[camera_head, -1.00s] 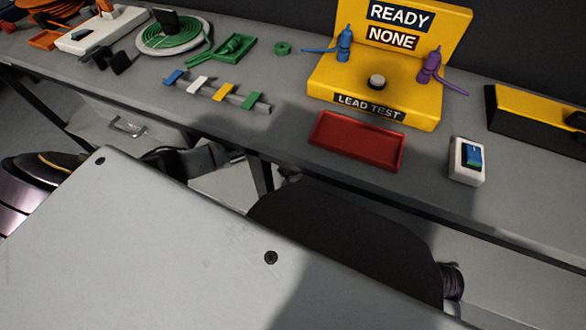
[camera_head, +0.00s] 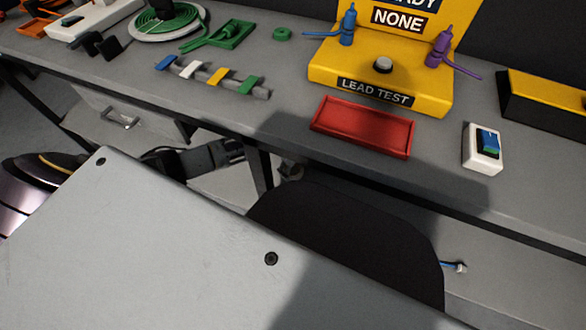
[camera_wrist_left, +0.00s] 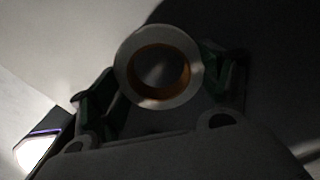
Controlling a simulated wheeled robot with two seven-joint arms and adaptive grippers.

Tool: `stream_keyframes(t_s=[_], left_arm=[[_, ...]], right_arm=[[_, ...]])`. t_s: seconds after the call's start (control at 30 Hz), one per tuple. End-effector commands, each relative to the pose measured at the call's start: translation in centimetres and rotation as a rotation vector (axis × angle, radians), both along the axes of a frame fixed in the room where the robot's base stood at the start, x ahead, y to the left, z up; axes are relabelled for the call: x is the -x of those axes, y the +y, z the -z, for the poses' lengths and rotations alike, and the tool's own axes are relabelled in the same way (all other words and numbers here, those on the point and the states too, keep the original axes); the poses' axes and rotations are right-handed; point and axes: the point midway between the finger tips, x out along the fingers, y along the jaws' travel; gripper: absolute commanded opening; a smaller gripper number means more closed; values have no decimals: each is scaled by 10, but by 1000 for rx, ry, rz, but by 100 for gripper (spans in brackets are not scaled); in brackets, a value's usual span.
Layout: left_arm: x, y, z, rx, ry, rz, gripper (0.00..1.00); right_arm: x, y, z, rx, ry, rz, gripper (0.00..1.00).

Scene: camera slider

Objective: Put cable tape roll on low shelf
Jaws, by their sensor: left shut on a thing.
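The cable tape roll (camera_wrist_left: 122,66), a pale ring with an orange-brown core, shows in the left wrist view between the fingers of my left gripper (camera_wrist_left: 160,85), which is shut on it. A pale grey low shelf (camera_head: 510,285) shows beneath the bench at the right, partly covered by my own body. My right gripper is not in view.
The bench front edge (camera_head: 350,188) and a dark bench leg (camera_head: 260,168) are close to my left gripper. A drawer (camera_head: 130,118) hangs at left. A blue lead with a pale end (camera_head: 460,267) lies on the shelf. The red tray (camera_head: 362,127) on the bench is empty.

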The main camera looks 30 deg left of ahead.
Motion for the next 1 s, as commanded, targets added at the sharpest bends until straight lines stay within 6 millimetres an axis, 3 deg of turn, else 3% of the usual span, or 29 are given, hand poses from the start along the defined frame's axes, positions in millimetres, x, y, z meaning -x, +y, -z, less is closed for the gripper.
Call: stream_keyframes(t_s=[0.13, 0.43, 1.0], left_arm=[[0, 0, 7, 0, -1, 0, 51], [0, -1, 24, 1, -1, 1, 51], [0, -1, 26, 1, -1, 1, 51]], right_arm=[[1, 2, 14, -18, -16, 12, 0], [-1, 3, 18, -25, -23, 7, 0], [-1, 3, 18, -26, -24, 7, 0]])
